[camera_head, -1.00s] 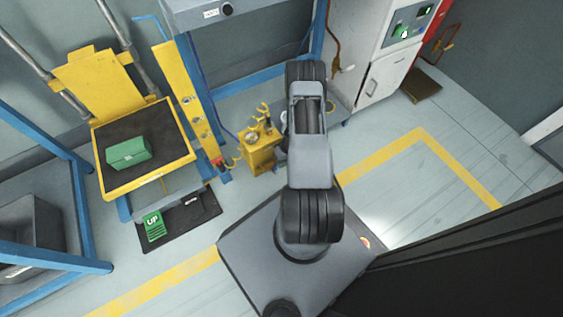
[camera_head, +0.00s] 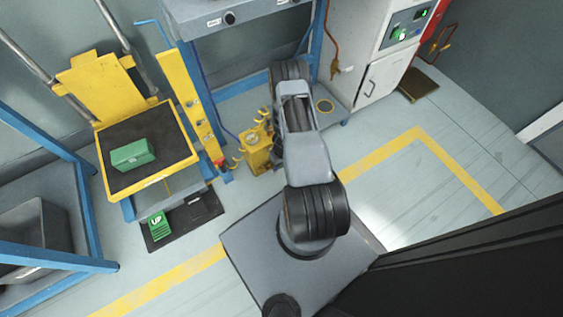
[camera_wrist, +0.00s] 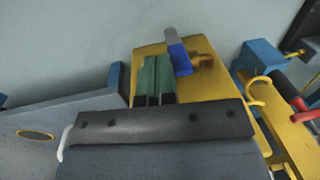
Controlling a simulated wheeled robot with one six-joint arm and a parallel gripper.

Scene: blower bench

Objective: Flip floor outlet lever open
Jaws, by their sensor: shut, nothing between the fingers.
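A yellow floor box (camera_head: 257,158) stands at the foot of the blue-legged bench in the head view, left of my arm. In the wrist view the same box (camera_wrist: 205,88) lies behind my gripper. A lever with a grey end and a blue part (camera_wrist: 178,52) sits by a brass fitting (camera_wrist: 203,62) over the box; I take it to be the outlet lever. My gripper (camera_wrist: 155,62) has its two green fingers shut together and empty, close to the lever's left side. Contact cannot be told. My arm hides the gripper in the head view.
Yellow hooks and a red-handled part (camera_wrist: 302,108) are at the right in the wrist view. A plate with a yellow ring (camera_head: 325,106) lies right of my arm. A yellow cart (camera_head: 150,175) carries a green box (camera_head: 133,155) on the left. Floor at right is open.

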